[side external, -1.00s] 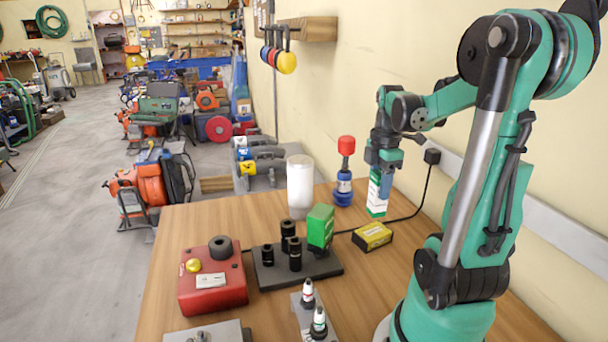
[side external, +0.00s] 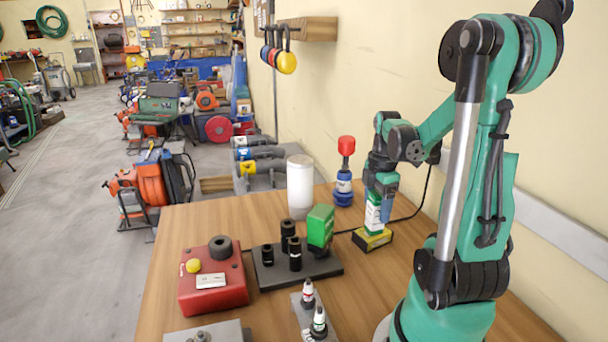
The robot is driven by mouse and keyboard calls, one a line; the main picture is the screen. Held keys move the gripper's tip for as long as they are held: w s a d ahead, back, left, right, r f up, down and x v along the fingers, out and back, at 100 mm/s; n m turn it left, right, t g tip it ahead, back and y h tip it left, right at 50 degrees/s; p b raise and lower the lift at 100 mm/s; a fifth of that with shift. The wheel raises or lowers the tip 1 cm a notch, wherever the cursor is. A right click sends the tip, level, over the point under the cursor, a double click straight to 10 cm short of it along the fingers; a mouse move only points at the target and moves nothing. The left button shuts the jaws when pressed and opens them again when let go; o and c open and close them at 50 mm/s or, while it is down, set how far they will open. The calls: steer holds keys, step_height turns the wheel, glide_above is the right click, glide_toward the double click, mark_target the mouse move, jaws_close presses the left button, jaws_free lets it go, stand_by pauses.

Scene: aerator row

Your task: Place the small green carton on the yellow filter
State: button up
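The small green carton (side external: 373,214), white and green, is upright under my gripper. Its lower end meets the top of the yellow filter (side external: 374,241) in the picture, a low yellow and black box lying on the table. I cannot tell whether it rests there or hangs just above. My gripper (side external: 383,205) points down at the carton, with a blue finger along its right side. The far finger is hidden, so I cannot tell whether the grip is shut on the carton.
A larger green box (side external: 320,227) and black sockets (side external: 295,254) stand on a dark plate to the left. A white cylinder (side external: 300,187) and a red-topped blue bottle (side external: 345,172) stand behind. A black cable (side external: 412,213) runs behind the filter. A red box (side external: 213,285) is front left.

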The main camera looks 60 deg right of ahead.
step_height(320, 180, up, 12)
steer(key=w+a+f+m+t, duration=0.2)
steer(key=w+a+m, duration=0.1)
steer(key=a, duration=0.5)
steer(key=w+a+f+m+t, duration=0.1)
steer(key=w+a+m+t, duration=0.1)
steer(key=a, duration=0.6)
steer(key=w+a+f+m+t, duration=0.2)
steer(key=w+a+m+t, duration=0.1)
steer(key=w+a, duration=0.3)
steer(key=shift+a+f+m, duration=0.3)
steer(key=shift+a+m, duration=0.2)
steer(key=shift+a, duration=0.4)
steer(key=shift+w, duration=0.1)
